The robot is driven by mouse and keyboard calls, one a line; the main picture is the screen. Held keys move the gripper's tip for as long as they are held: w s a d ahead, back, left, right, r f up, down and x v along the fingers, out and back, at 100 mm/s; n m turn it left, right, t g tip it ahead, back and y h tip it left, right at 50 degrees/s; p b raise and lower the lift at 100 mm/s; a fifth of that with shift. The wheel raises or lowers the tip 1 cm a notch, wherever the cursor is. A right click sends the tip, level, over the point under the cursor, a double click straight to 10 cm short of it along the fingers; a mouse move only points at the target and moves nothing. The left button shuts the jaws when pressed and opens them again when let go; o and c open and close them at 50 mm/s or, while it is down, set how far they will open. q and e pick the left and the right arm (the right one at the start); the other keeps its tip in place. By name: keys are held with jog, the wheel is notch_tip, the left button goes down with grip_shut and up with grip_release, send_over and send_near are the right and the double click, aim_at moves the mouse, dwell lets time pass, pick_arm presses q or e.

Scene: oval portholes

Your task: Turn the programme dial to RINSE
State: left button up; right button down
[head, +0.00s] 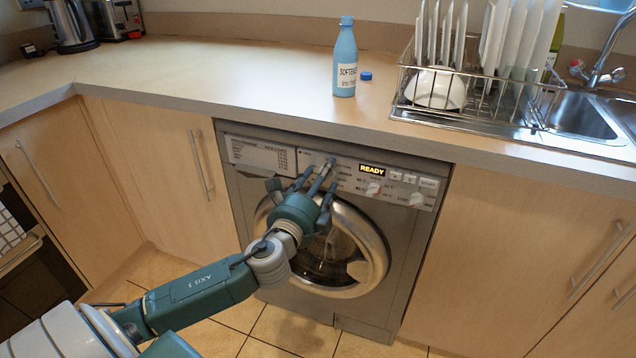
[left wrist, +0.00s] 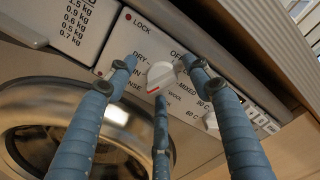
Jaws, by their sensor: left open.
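The programme dial (left wrist: 161,75) is a white knob with a red mark on the silver panel. In the left wrist view its red mark points down and left, near the partly covered label ending in "NSE"; I cannot tell if it lines up exactly. My left gripper (left wrist: 160,82) is open, its blue fingers spread around the dial, one at each side and one below. Contact with the dial is unclear. In the head view my left gripper (head: 308,182) is in front of the washing machine (head: 412,244) and hides the dial. My right gripper is not in view.
Another white knob (left wrist: 211,121) is right of the dial. The lit display (head: 372,170) reads READY. The round door (head: 375,262) is below my gripper. The worktop (head: 220,80) overhangs the panel and carries a blue softener bottle (head: 346,55) and a dish rack (head: 400,84).

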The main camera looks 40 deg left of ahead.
pick_arm(q)
jog(key=v, duration=1.2)
